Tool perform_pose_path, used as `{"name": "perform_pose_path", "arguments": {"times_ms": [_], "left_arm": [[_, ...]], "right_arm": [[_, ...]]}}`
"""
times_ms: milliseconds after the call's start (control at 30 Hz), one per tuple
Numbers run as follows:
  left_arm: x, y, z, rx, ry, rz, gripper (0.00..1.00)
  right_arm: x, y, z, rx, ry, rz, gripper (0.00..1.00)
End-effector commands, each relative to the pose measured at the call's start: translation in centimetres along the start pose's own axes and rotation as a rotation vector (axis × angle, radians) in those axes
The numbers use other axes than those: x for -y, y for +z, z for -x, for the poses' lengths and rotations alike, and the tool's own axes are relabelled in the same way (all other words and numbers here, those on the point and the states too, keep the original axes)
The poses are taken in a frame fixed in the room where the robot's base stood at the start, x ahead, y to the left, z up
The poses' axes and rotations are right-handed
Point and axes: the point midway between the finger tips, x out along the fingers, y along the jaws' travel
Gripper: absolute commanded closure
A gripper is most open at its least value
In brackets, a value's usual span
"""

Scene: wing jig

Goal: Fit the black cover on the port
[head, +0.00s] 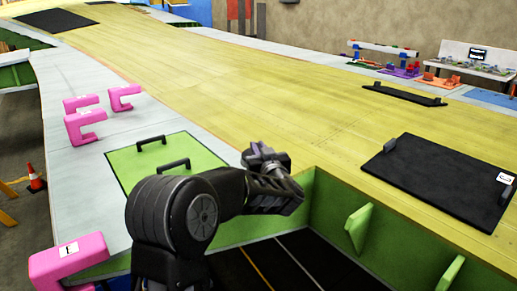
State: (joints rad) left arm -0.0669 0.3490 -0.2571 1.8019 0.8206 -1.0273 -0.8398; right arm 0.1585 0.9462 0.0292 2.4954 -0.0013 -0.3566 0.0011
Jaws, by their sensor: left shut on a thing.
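The black cover (437,182) lies flat on the yellow wing skin at the right. It has a dark handle near its left corner and a white label near its right corner. A green-walled opening (330,205) with a dark floor is at the bottom centre; I take it for the port. My left gripper (267,160) is above the opening's far left corner, apart from the black cover. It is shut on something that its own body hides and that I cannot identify. My right gripper is not in view.
A green panel (125,169) with two black handles lies left of my left arm. Several pink clamps (86,128) stand along the grey left edge. A thin black plate (404,95) lies farther back. Behind are workbenches with parts (477,62). The middle wing surface is clear.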

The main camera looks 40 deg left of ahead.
Motion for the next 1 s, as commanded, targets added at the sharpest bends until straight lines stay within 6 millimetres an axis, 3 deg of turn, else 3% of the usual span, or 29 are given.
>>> {"name": "perform_pose_path", "arguments": {"times_ms": [167, 200, 433, 767, 1000], "left_arm": [[0.0, 0.2, 0.0, 0.000, 0.000, 0.000, 1.00], [0.0, 0.1, 0.0, 0.000, 0.000, 0.000, 0.85], [0.0, 0.1, 0.0, 0.000, 0.000, 0.000, 0.66], [0.0, -0.1, 0.1, 0.000, 0.000, 0.000, 0.66], [-0.1, 0.1, 3.0, 0.001, 0.002, 0.001, 0.66]], "right_arm": [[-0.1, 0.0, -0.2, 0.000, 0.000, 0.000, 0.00], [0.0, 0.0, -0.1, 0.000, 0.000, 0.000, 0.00], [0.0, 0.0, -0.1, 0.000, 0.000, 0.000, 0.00], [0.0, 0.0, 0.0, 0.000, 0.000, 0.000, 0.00], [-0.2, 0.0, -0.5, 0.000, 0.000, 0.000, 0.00]]}}
